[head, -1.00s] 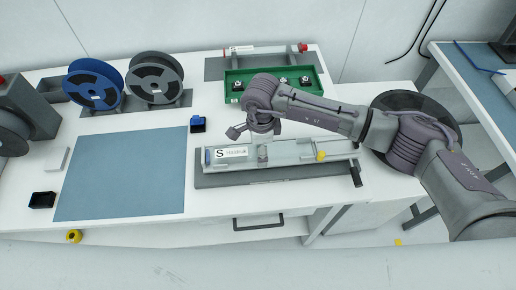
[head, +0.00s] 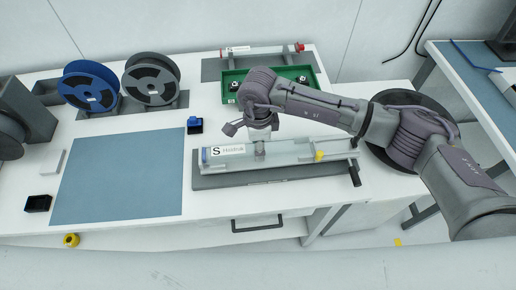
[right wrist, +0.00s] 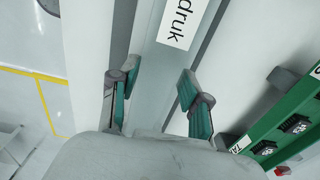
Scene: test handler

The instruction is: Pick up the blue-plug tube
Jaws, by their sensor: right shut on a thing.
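Whether the tube touches the base is unclear. My left gripper is not in view.
A yellow piece (head: 319,155) is near the tube's right end. Behind is a green tray (head: 228,97), then a red-ended tube (head: 280,49). Two spools (head: 152,78) stand at the back left.

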